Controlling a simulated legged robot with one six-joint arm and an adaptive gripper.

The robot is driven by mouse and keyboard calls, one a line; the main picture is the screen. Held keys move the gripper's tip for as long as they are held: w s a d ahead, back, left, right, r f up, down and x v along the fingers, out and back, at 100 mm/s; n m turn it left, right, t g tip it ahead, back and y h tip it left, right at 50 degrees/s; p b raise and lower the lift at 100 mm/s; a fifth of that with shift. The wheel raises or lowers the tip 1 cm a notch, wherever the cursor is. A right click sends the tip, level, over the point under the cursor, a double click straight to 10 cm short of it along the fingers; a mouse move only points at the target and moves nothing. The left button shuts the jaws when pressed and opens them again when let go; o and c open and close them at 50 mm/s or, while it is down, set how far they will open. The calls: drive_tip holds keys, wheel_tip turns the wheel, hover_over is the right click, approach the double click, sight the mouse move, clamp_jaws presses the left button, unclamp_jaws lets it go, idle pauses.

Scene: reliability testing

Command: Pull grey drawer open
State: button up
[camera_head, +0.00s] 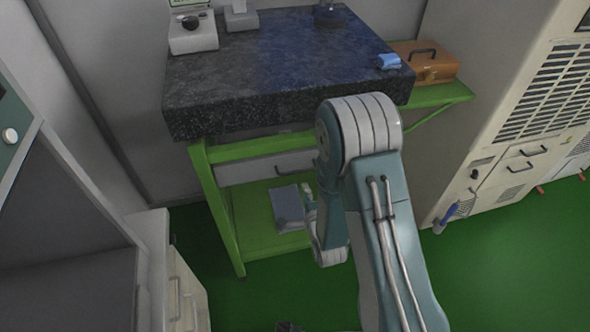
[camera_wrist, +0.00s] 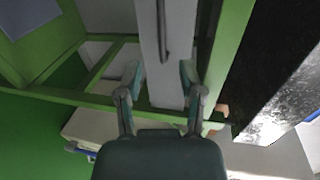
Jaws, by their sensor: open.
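The grey drawer (camera_head: 250,168) sits shut under the dark stone slab, in the green stand. Its dark handle (camera_head: 292,169) shows just left of my arm. In the wrist view the drawer front (camera_wrist: 180,60) runs up the middle as a pale band, with the dark bar handle (camera_wrist: 162,32) along it. My gripper (camera_wrist: 160,82) is open and empty, its fingers to either side of the band. The handle lies beyond the fingertips, and no contact shows. In the head view my arm hides most of the gripper.
The dark slab (camera_head: 270,75) overhangs the drawer. The green stand (camera_head: 222,215) has a lower shelf with a grey-blue book-like object (camera_head: 287,208). A wooden box (camera_head: 424,62) stands at the right and a beige cabinet (camera_head: 520,110) beyond. Green floor (camera_head: 500,275) is clear at the front right.

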sight(298, 172)
drive_tip(key=x, duration=1)
drive_tip(key=shift+w, duration=0.3)
drive_tip(key=shift+d, duration=0.1)
clamp_jaws()
